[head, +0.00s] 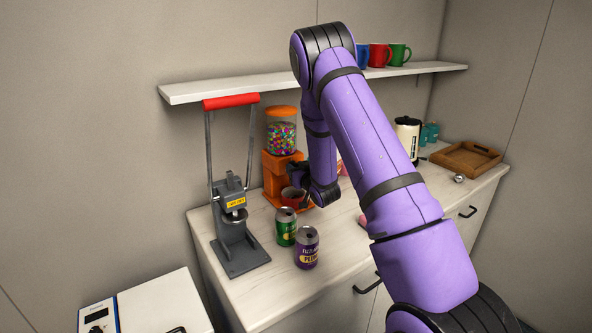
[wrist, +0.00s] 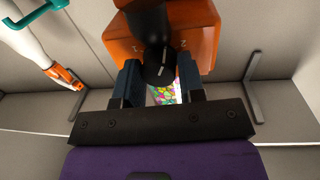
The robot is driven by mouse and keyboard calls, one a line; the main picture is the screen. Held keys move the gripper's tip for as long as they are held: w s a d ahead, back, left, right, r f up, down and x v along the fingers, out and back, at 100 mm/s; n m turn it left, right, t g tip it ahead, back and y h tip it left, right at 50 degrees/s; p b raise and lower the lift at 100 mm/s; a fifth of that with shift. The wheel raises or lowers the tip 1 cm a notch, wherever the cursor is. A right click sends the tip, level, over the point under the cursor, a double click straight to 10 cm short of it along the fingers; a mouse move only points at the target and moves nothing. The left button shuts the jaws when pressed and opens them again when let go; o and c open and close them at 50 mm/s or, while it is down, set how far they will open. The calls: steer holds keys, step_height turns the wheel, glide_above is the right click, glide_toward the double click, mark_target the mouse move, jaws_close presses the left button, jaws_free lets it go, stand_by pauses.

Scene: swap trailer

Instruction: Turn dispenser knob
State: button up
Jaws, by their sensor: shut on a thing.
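The dispenser (head: 281,168) has an orange base and a clear jar of colourful candies (head: 281,138). It stands on the counter behind two cans. In the wrist view its orange body (wrist: 200,25) fills the top middle, with the numbers 1 and 2 beside the black knob (wrist: 160,64). The knob has a pale pointer line. My gripper (wrist: 158,78) has its two blue-grey fingers on either side of the knob and is shut on it. In the head view my gripper (head: 301,180) is at the dispenser's front, partly hidden by my wrist.
A green can (head: 286,227) and a purple can (head: 307,248) stand in front of the dispenser. A grey press with a red handle (head: 231,101) stands to the left. The shelf (head: 200,90) runs above. A wooden tray (head: 448,158) lies at the counter's right.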

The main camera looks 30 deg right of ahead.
steer(key=shift+m, duration=1)
steer(key=o, duration=0.9)
steer(key=s, duration=1)
steer(key=shift+s+a+r, duration=0.2)
steer(key=shift+s+a, duration=0.05)
steer(key=shift+s, duration=0.15)
